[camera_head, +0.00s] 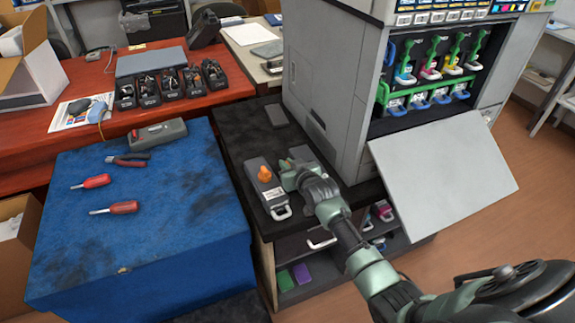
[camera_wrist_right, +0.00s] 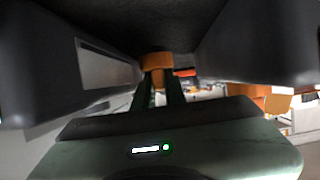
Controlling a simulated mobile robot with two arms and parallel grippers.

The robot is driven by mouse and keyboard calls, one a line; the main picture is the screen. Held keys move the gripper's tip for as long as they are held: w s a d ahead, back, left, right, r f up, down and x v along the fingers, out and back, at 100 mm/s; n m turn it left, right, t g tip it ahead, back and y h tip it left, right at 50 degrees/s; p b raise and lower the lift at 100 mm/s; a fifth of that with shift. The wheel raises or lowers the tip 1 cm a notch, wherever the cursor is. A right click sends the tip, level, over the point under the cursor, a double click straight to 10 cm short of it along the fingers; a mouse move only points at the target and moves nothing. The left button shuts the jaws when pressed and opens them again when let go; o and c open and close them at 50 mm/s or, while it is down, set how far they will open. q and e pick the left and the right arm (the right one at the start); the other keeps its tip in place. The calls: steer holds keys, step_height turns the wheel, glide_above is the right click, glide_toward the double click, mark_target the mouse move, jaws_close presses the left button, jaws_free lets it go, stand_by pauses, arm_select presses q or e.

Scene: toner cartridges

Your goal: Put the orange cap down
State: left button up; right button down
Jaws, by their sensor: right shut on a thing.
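My right gripper (camera_head: 286,177) reaches in over the dark bench top from the right. In the right wrist view its two narrow fingers (camera_wrist_right: 160,88) are shut on an orange cap (camera_wrist_right: 157,60). In the head view an orange piece (camera_head: 264,173) shows on top of a dark toner cartridge (camera_head: 255,165) just left of the gripper. I cannot tell whether it is the held cap. The cartridge has a white label and a pale handle. The gripper and wrist hide part of the bench beside it. My left gripper is not in view.
A grey printer (camera_head: 325,105) with an open front flap (camera_head: 445,180) stands close right of the gripper. A blue table (camera_head: 170,235) with screwdrivers and pliers stands left. The dark bench (camera_head: 235,122) has some bare top behind the cartridge.

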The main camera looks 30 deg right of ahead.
steer(key=shift+f+b, duration=0.3)
steer(key=shift+f, duration=0.25)
steer(key=shift+s, duration=0.1)
